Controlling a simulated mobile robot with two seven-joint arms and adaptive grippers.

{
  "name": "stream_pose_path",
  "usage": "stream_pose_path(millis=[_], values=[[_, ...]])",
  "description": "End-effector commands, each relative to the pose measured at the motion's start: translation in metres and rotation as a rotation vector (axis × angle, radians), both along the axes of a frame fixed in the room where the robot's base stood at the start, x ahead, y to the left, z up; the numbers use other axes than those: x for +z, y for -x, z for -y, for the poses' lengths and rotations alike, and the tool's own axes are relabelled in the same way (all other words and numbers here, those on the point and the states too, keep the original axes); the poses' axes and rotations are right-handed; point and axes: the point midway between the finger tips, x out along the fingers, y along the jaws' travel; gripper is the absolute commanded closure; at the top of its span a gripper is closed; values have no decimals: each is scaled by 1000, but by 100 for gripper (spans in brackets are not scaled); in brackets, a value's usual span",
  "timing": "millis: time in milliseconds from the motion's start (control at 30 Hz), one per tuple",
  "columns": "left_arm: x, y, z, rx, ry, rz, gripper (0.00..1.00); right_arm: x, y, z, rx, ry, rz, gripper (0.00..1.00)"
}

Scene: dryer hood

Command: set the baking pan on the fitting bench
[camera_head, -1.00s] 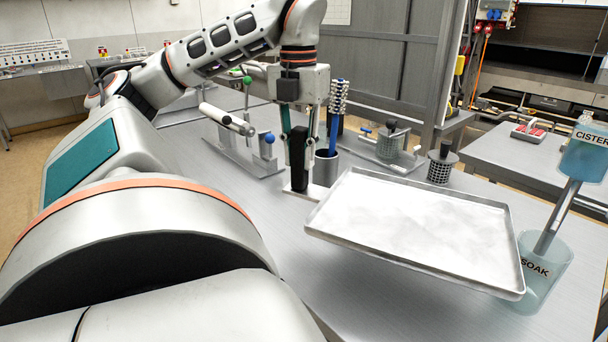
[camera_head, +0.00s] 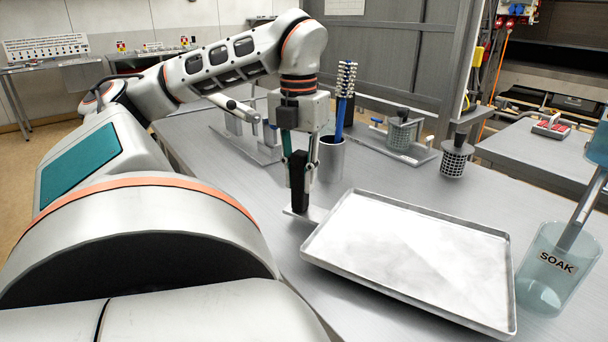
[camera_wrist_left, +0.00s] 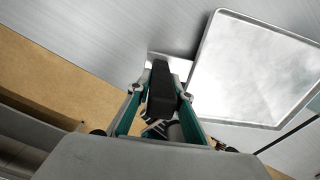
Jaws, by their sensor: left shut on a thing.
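The baking pan (camera_head: 408,258) is a shallow pale metal tray with a low rim, roughly level over the grey metal bench (camera_head: 400,172). A silver tab with an upright black handle (camera_head: 298,186) sits at its left side. My left gripper (camera_head: 299,170) points down and is shut on this handle. The left wrist view shows the black handle (camera_wrist_left: 161,92) between the fingers and the pan (camera_wrist_left: 255,70) beyond it. I cannot tell whether the pan touches the bench. No label marks a fitting bench. My right gripper is not in view.
A clear SOAK beaker (camera_head: 557,268) stands just right of the pan. A metal cup (camera_head: 331,160) with a blue-handled brush stands behind the gripper. A mesh basket (camera_head: 456,160) and fixtures stand farther back. Another bench (camera_head: 540,150) is at the right. Bare bench shows between basket and pan.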

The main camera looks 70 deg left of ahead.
Motion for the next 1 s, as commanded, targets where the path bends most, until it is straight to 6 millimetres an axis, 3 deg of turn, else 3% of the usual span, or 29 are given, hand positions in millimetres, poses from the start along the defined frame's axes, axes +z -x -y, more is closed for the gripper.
stream_pose_path(millis=[133,433,467,500,533,1000], values=[[-18,-1,0,1,1,-3,100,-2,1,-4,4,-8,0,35],[-21,0,0,-1,0,0,100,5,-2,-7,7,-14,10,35],[-21,0,0,-1,1,-1,75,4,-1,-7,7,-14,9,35],[-21,0,0,-1,1,-1,64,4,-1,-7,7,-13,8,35],[-21,0,0,-1,1,-1,63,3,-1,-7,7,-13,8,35],[-13,0,0,0,0,1,63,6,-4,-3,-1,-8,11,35]])
